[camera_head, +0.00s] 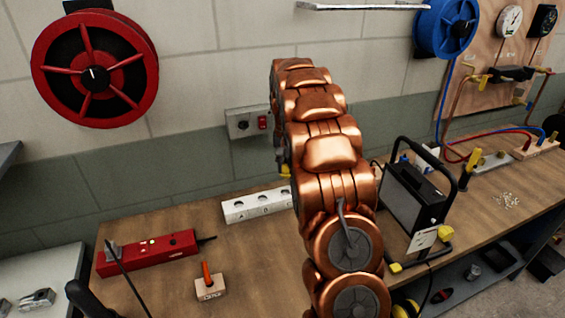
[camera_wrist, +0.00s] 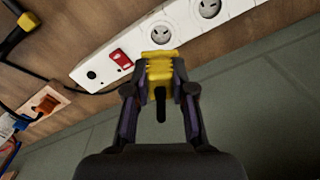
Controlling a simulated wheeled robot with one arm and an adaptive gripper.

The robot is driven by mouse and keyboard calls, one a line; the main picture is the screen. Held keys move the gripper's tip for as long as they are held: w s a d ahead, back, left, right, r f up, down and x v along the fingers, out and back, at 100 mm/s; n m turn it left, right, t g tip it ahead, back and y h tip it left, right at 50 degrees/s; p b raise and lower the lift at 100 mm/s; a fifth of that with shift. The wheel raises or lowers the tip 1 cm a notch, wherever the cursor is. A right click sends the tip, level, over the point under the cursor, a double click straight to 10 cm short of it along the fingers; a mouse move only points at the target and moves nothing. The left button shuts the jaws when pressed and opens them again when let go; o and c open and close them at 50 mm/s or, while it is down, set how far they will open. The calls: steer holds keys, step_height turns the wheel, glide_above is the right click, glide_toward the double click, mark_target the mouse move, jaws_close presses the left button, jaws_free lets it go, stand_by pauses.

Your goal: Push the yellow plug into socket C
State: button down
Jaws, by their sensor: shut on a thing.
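In the wrist view the yellow plug (camera_wrist: 160,70) sits between the fingertips of my gripper (camera_wrist: 159,88), which is shut on it. Its short black cable end points back toward the palm. The plug's far end overlaps the near edge of the white socket strip (camera_wrist: 103,73), just below the round socket (camera_wrist: 161,34) closest to the red switch; I cannot tell whether they touch. Another socket (camera_wrist: 209,8) lies farther right. No letters are readable there. In the head view the strip (camera_head: 256,204) has faint letters, and my arm hides its right part and most of my gripper.
A red power strip (camera_head: 150,253) and a small block with an orange-handled tool (camera_head: 210,287) stand at the front left. A black framed lamp-like unit (camera_head: 412,197) stands right of my arm. A wall box with a red switch (camera_head: 247,123) is behind the bench.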

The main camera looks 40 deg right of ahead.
mark_target(286, 173)
steer(key=shift+a, duration=0.1)
steer(key=shift+n+b, duration=0.4)
steer(key=shift+n, duration=0.2)
steer(key=n+b, duration=0.1)
steer(key=n, duration=0.1)
steer(key=n+b, duration=0.1)
steer(key=n, duration=0.1)
steer(key=shift+s+a+n, duration=0.1)
steer(key=shift+s+n, duration=0.1)
steer(key=shift+n, duration=0.2)
steer(key=shift+f+b, duration=0.9)
steer(key=shift+f, duration=1.45)
steer(key=c, duration=1.5)
jaws_free()
jaws_close()
